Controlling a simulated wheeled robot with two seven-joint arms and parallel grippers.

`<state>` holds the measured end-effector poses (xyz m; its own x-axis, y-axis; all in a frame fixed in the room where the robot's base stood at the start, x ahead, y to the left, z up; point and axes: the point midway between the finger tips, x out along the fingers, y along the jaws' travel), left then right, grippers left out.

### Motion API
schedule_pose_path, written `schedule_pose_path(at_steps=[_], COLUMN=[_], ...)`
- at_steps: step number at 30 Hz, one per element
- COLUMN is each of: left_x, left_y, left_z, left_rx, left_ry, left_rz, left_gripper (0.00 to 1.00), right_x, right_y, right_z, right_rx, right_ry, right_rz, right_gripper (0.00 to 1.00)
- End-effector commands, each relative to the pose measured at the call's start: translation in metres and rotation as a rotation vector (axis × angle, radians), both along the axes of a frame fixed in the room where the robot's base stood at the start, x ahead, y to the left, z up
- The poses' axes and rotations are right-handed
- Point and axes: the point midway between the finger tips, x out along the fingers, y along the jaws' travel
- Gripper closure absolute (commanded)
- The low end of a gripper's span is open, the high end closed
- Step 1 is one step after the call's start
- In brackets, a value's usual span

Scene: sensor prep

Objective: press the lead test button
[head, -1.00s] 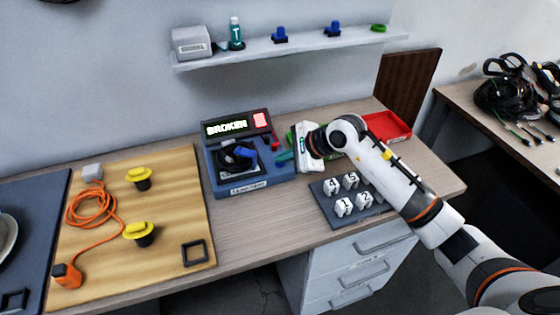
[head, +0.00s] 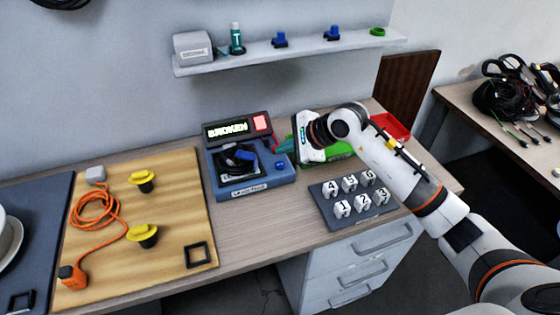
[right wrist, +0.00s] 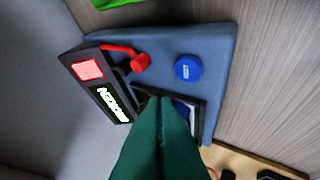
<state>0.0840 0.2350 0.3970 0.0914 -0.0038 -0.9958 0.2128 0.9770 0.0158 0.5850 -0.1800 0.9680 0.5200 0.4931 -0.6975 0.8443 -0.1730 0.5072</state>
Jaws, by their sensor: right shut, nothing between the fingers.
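The lead tester (head: 258,187) is a blue-grey box on the desk, with a dark display (head: 226,130) reading BROKEN and a lit red square (head: 261,122) beside it. A round blue button (head: 281,164) is at its right side; it also shows in the right wrist view (right wrist: 188,68). A black lead (head: 238,158) with a blue part lies in the tester's recess. My right gripper (head: 284,147) is shut and empty, above the tester's right back, near but apart from the button. Its green fingers (right wrist: 160,112) cover part of the recess in the right wrist view. My left gripper is not in view.
A red lever (right wrist: 140,62) stands near the button. Numbered white blocks (head: 352,190) sit on a dark tray at right. Green (head: 340,150) and red (head: 391,126) trays are behind my arm. A wooden board (head: 170,240) with orange cable is at left.

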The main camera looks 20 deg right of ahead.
Motion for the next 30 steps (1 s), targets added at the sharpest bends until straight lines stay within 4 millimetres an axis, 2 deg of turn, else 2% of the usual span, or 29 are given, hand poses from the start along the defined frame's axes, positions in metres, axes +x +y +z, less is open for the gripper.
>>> schedule_pose_path(at_steps=[3,8,30], left_x=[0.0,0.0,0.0], left_y=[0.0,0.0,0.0], left_z=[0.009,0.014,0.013], left_rx=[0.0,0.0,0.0], left_ry=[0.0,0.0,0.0], left_rz=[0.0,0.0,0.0], left_gripper=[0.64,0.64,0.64], right_x=[0.0,0.0,0.0], right_y=[0.0,0.0,0.0], right_z=[0.015,0.027,0.026], right_rx=[-0.001,0.001,0.001], right_ry=[0.0,0.0,0.0], right_rz=[0.001,0.001,0.0], right_gripper=[1.0,1.0,1.0])
